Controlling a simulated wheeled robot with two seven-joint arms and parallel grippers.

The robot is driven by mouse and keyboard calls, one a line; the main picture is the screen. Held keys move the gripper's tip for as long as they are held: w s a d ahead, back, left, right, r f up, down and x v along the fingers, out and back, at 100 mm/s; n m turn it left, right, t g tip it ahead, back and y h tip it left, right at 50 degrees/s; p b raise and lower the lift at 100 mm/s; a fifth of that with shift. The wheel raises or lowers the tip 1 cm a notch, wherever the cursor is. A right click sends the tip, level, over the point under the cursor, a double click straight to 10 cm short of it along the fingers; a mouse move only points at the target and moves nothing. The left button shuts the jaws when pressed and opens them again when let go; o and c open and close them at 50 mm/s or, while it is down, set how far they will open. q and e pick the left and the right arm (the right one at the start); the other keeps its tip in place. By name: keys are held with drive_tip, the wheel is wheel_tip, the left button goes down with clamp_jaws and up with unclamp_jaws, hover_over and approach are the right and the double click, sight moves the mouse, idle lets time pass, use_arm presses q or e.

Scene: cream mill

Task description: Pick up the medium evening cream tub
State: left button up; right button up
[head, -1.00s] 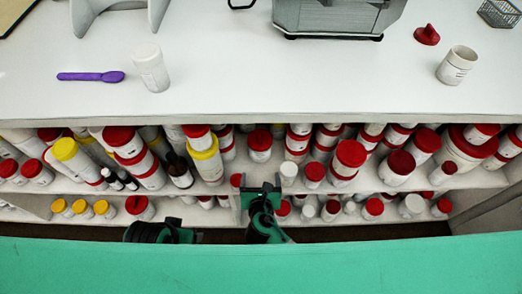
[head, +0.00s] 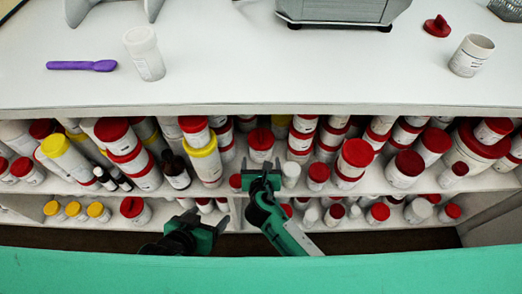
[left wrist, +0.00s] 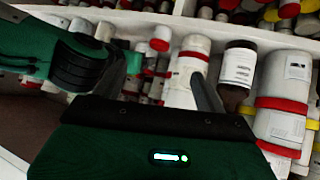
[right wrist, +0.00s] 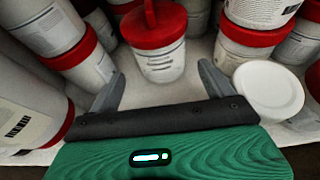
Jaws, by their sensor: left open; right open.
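Many white tubs with red lids stand on the shelves under the counter; their labels are too small to read, so I cannot tell for sure which is the medium evening cream. One white tub with a red lid (head: 261,140) stands straight ahead of my right gripper (head: 262,181). In the right wrist view this tub (right wrist: 157,62) has a knobbed red lid and stands beyond and between the open fingers (right wrist: 160,86), apart from them. My left gripper (head: 203,222) is open and lower, facing the shelves. In the left wrist view nothing is between its fingers (left wrist: 168,88).
Stacked tubs crowd both sides of the right gripper, with a white-lidded jar (right wrist: 270,92) close at its right. Brown bottles (head: 176,172) stand further left. The counter (head: 250,75) overhangs the shelves and holds a purple spoon (head: 82,65).

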sight(261, 156)
drive_tip(key=shift+w+f, duration=0.2)
drive_tip(key=shift+w, duration=0.2)
drive_tip(key=shift+w+f+b, duration=0.3)
drive_tip(key=shift+w+b, duration=0.1)
drive_tip(key=shift+b, duration=0.4)
use_arm(q)
drive_tip(key=d+t+h, duration=0.2)
drive_tip(key=d+t, duration=0.1)
drive_tip(key=d, duration=0.1)
use_arm(e)
drive_tip(key=shift+w+f+b, duration=0.15)
drive_tip(key=shift+w+b, duration=0.15)
drive_tip(key=shift+b, duration=0.1)
drive_tip(key=shift+b+x, duration=0.95)
drive_tip(key=shift+b, duration=0.15)
drive_tip(key=shift+b+x, duration=0.75)
drive_tip(key=shift+x, duration=0.05)
drive_tip(key=shift+w, duration=0.1)
use_arm(q)
drive_tip(key=w+a+r+t, duration=0.1)
drive_tip(key=w+r+t, duration=0.1)
drive_tip(key=r+t, duration=0.3)
drive_tip(key=w+a+r+t+h, duration=0.1)
drive_tip(key=w+r+t, duration=0.2)
drive_tip(key=r, duration=0.7)
drive_tip(key=shift+w+a+r+n+t, duration=0.2)
drive_tip(key=shift+a+r+n+t, duration=0.1)
drive_tip(key=shift+t, duration=0.9)
use_arm(e)
drive_tip(key=c, duration=1)
